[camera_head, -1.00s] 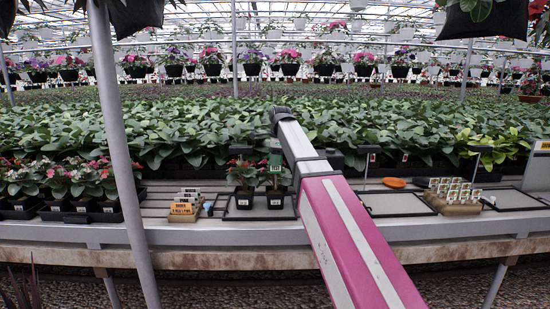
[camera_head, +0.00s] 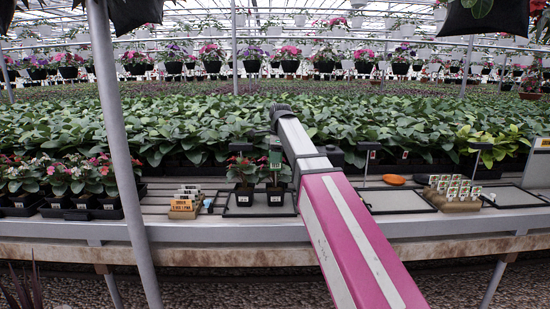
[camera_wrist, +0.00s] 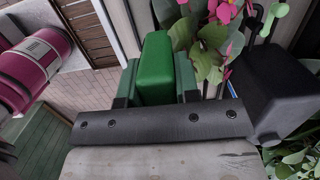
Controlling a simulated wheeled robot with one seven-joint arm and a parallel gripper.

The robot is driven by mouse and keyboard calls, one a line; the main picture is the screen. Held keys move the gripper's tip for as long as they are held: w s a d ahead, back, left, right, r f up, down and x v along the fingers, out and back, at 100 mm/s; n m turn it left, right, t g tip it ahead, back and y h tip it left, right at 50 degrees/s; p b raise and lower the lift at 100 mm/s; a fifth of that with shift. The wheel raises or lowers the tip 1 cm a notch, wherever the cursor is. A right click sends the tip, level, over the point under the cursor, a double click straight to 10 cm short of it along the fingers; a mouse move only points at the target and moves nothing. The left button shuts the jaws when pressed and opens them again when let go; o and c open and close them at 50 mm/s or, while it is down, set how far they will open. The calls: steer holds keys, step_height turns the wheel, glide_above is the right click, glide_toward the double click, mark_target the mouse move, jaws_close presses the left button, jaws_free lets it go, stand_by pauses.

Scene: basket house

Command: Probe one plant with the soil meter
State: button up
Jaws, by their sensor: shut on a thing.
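The soil meter (camera_wrist: 155,58) is a green block in the wrist view. My gripper (camera_wrist: 156,88) is shut on it, one finger on each side. In the head view the green meter (camera_head: 275,158) stands above the right one of two small potted plants (camera_head: 275,196). The other potted plant (camera_head: 243,196) stands just left of it in the same black tray (camera_head: 258,212). Leaves and pink flowers show right beside the meter in the wrist view. The meter's lower end is hidden, so I cannot tell whether it touches soil.
An orange-labelled box (camera_head: 182,208) stands left of the tray. A grey tray (camera_head: 395,200), an orange disc (camera_head: 394,180) and a box of small labelled items (camera_head: 452,192) lie to the right. A grey post (camera_head: 120,150) rises at the left front. Dense plants fill the back.

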mark_target(276, 169)
steer(key=shift+f, duration=2.1)
steer(key=shift+f, duration=1.25)
stand_by(0.5)
